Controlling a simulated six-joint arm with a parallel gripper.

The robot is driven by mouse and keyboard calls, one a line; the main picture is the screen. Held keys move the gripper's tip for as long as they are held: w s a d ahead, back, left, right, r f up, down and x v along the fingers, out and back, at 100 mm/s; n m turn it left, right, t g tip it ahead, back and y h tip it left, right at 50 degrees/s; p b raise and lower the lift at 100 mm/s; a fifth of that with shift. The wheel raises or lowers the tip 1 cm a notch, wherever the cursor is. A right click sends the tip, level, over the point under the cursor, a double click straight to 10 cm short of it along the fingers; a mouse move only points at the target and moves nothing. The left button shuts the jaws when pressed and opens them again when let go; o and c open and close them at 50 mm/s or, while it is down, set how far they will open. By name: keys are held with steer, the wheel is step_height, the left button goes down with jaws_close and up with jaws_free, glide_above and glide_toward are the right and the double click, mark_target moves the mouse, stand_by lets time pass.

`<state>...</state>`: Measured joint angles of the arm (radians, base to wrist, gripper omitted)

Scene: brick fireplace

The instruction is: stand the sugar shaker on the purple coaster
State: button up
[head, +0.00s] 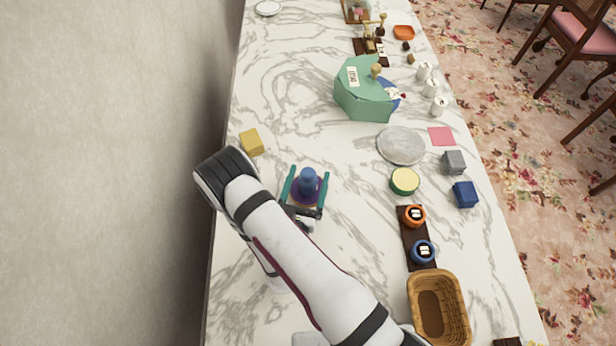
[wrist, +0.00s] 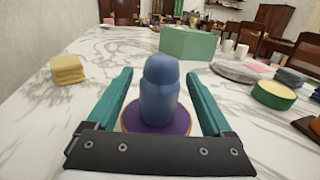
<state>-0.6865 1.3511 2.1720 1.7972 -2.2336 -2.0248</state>
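The blue sugar shaker (head: 308,182) stands upright on the purple coaster (head: 295,192), which has a tan rim. In the wrist view the shaker (wrist: 159,92) is near the middle of the coaster (wrist: 182,122). My gripper (head: 306,173) is low around them, with one teal finger on each side. The fingers are open, with a visible gap between each finger and the shaker. My gripper's dark crossbar (wrist: 160,152) hides the near edge of the coaster.
A yellow sponge-like block (head: 252,141) lies to the left. The counter just around the coaster is clear.

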steer(key=shift+s+a+r, duration=0.1)
steer(key=shift+s+a, duration=0.1)
steer(key=shift+s, duration=0.15)
steer(key=v, duration=1.1)
steer(key=shift+s, duration=0.15)
